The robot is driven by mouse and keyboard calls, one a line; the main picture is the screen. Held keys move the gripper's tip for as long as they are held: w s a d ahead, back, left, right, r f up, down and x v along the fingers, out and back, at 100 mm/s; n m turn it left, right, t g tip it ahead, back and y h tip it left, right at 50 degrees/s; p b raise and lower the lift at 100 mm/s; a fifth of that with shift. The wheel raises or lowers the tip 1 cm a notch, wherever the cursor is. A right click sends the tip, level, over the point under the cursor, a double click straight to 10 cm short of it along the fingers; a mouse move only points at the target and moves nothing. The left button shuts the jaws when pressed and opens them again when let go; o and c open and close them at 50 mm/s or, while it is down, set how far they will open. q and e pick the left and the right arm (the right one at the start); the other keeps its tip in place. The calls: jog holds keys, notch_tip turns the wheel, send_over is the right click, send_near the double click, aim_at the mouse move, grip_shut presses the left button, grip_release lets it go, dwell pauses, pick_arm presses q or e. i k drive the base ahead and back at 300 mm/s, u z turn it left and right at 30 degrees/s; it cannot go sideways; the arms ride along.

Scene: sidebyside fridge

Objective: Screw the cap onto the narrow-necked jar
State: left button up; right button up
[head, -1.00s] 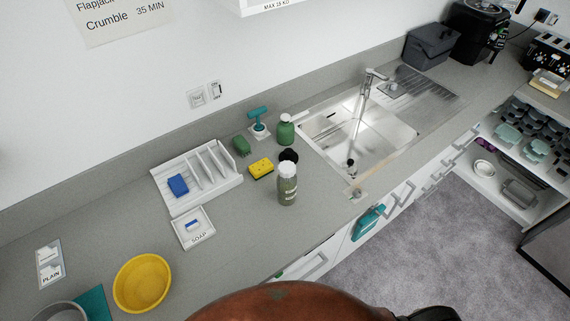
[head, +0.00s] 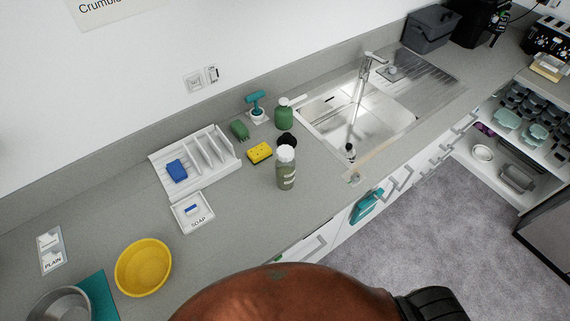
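A greenish see-through jar (head: 286,178) with a white top (head: 286,153) and a pale label stands upright on the grey counter, left of the sink. I cannot tell whether the white part is a cap or the jar's neck. A round black object (head: 287,139) sits just behind the jar, partly hidden by it; I cannot tell whether it is the cap. Neither my left nor my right gripper shows in the head view.
A green bottle (head: 284,117), yellow sponge (head: 260,153), green brush (head: 239,130) and teal-handled brush (head: 256,103) stand near the jar. A white rack (head: 215,152), soap dish (head: 194,221) and yellow bowl (head: 143,267) lie left. The sink (head: 375,118) is right.

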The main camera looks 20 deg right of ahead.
aim_at(285, 173)
jog(key=k, duration=1)
jog(key=z, duration=1.8)
jog(key=i, duration=2.05)
jog(key=u, duration=2.85)
